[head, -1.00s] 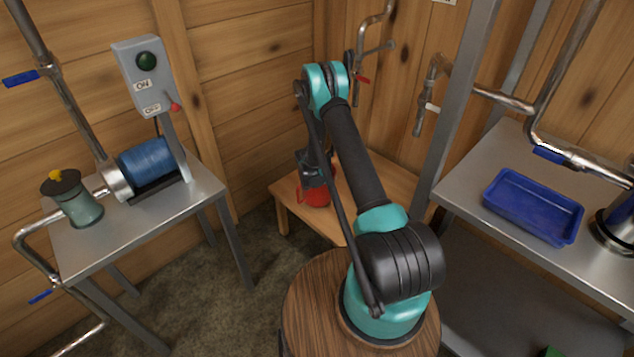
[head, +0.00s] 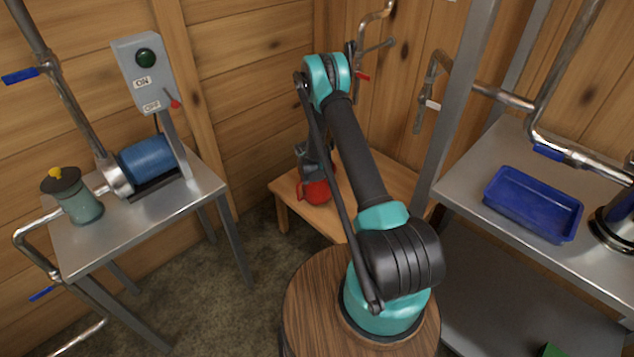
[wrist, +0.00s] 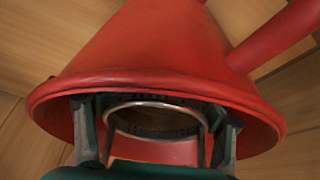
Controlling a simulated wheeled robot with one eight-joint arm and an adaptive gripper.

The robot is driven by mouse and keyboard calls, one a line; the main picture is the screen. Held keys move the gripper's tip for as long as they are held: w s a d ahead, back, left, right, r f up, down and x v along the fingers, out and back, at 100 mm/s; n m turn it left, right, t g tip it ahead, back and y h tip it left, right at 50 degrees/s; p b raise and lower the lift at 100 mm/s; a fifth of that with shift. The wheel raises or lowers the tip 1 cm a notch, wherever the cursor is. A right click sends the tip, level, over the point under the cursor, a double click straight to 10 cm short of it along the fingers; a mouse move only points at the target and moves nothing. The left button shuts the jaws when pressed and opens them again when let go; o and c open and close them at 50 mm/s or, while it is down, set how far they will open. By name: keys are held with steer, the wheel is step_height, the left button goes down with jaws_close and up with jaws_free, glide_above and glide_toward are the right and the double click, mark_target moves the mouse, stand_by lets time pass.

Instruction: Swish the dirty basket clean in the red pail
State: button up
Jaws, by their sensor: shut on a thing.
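My gripper (head: 312,158) hangs above the red pail (head: 314,192), which stands on the low wooden table. In the wrist view the pail (wrist: 165,45) fills much of the picture, its wide mouth facing the camera. My gripper's fingers (wrist: 157,115) show at both sides of the mouth. Between them is the basket (wrist: 160,104), seen as a round metal rim with dark patches inside and thin upright bars. My gripper is shut on the basket. The basket's lower part and the exact contact with the fingers are hidden.
The wooden table (head: 385,185) has free room right of the pail. A pipe with a red-handled valve (head: 360,76) is on the wall behind. A steel table at right holds a blue tray (head: 532,205). A motor and pump (head: 148,158) stand on the left table.

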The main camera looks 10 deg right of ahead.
steer(key=shift+r, duration=0.7)
steer(key=shift+f, duration=1.7)
steer(key=shift+r, duration=0.15)
stand_by(0.4)
stand_by(1.6)
steer(key=shift+r, duration=8.9)
